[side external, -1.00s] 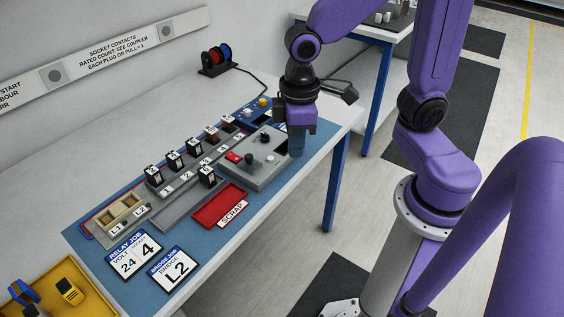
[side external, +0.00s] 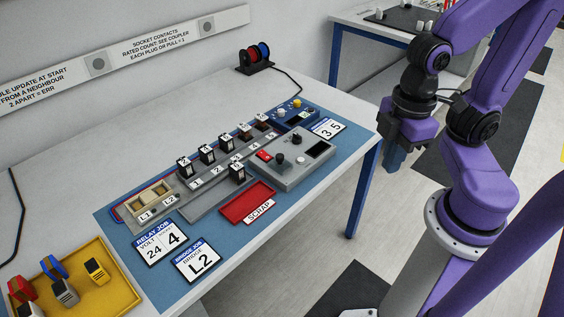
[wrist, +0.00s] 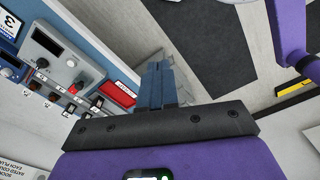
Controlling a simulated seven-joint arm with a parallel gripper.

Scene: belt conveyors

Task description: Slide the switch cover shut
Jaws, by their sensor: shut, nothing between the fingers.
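The box also shows at the upper left of the wrist view (wrist: 48,62). My gripper (side external: 392,165) is shut and empty, out past the bench's right edge, apart from the box. Its blue fingers (wrist: 160,82) are together in the wrist view.
A red scrap tray (side external: 248,202) lies in front of the box. Relays (side external: 206,154) stand in a grey rail behind it. A blue unit with buttons (side external: 293,112) and a "3 5" card (side external: 328,128) are at the mat's far right. A yellow tray (side external: 75,285) is front left.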

